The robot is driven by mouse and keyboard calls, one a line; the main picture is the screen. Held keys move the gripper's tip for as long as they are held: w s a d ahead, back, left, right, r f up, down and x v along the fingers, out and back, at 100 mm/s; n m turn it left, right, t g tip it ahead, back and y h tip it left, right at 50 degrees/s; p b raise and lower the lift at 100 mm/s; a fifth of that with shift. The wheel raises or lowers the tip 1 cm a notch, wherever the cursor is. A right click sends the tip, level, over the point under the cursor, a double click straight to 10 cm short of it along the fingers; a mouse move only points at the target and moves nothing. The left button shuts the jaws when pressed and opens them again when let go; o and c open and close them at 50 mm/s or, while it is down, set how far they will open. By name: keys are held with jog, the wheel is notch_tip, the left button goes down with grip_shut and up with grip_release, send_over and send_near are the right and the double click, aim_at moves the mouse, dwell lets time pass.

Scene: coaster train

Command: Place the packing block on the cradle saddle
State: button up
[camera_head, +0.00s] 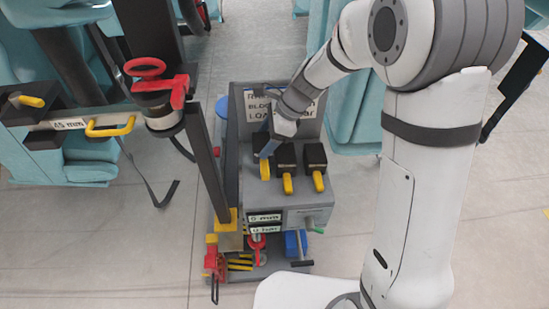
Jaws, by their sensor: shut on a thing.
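My gripper (269,148), at the end of my white and grey arm, is down at the grey cart's top in the head view. It is shut on the leftmost packing block (264,168), a dark block with a yellow handle. The arm and gripper hide much of this block. Two similar dark blocks with yellow handles, the middle one (286,163) and the right one (315,162), stand beside it on the cart. I cannot clearly identify the cradle saddle; at the left, a dark block with a yellow handle (33,102) sits by a labelled bar (80,124).
The grey cart (310,196) has a sign panel behind the blocks and labelled fronts below. A dark post (205,165) stands close left of it, with a red knob and clamp (150,80) farther left. Teal seats (355,110) flank the cart. Floor (100,240) is clear at lower left.

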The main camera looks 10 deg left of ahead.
jog(key=shift+f+b, duration=0.45)
jog(key=shift+f, duration=2.2)
jog(key=shift+f, duration=0.1)
jog(key=o, duration=1)
jog(key=shift+f, duration=0.1)
jog(key=o, duration=0.5)
